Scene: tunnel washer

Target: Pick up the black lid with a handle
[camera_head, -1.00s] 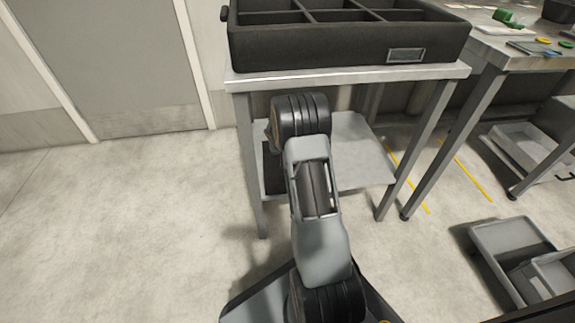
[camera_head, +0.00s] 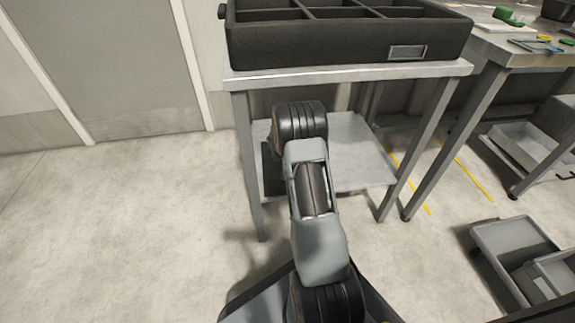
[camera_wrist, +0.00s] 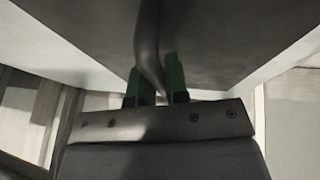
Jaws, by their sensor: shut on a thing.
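In the wrist view, the two green fingers of my gripper (camera_wrist: 158,84) are shut on a dark, curved handle (camera_wrist: 149,42) of the lid. The handle stands between the fingertips and runs up against a dark, flat surface that fills the top of the view. I cannot tell whether that surface is the lid's own face. In the head view, my arm covers the gripper, and the lid cannot be made out.
A metal table (camera_head: 350,76) with a lower shelf (camera_head: 350,150) stands ahead, bearing a black compartment crate (camera_head: 300,45). A second workbench (camera_head: 520,45) stands at the right. Grey bins (camera_head: 510,245) lie on the floor at lower right. The floor at left is clear.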

